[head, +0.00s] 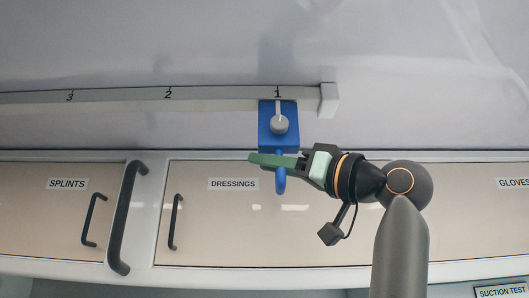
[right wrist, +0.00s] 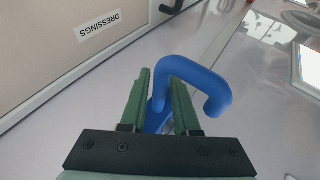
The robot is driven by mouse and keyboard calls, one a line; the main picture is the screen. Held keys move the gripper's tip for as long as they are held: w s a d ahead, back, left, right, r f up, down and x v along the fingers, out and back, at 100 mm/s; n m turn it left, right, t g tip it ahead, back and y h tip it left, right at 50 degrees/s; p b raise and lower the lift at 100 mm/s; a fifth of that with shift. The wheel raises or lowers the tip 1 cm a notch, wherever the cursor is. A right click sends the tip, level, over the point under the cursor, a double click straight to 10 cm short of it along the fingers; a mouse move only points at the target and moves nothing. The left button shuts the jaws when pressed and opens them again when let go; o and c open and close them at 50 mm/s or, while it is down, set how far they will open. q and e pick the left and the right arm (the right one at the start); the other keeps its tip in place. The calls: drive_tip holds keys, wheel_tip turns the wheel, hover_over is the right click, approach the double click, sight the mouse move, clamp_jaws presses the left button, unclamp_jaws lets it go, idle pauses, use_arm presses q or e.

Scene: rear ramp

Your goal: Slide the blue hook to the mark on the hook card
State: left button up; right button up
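The blue hook (head: 281,183) hangs below its blue carriage plate (head: 268,138) on the pale wall rail. A grey pointer with a round knob (head: 279,125) on the plate points up at the number 1. My right gripper (head: 272,161) reaches in from the right at the hook's shank. In the right wrist view the blue hook (right wrist: 195,75) rises between the two green fingers (right wrist: 161,95), which close snugly on its shank; part of the shank is hidden. No hook card with a mark can be seen. My left gripper is not in view.
The rail (head: 215,99) carries numbers 1, 2 and 3, running leftward, and has an end block (head: 328,100) just right of the hook. The rail left of the carriage is clear. Below are cabinet doors labelled SPLINTS (head: 67,184) and DRESSINGS (head: 233,184), with dark protruding handles (head: 128,217).

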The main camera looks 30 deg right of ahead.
drive_tip(key=shift+w+a+r, duration=0.15)
drive_tip(key=shift+w+a, duration=0.05)
drive_tip(key=shift+w, duration=0.25)
clamp_jaws()
idle(1.2)
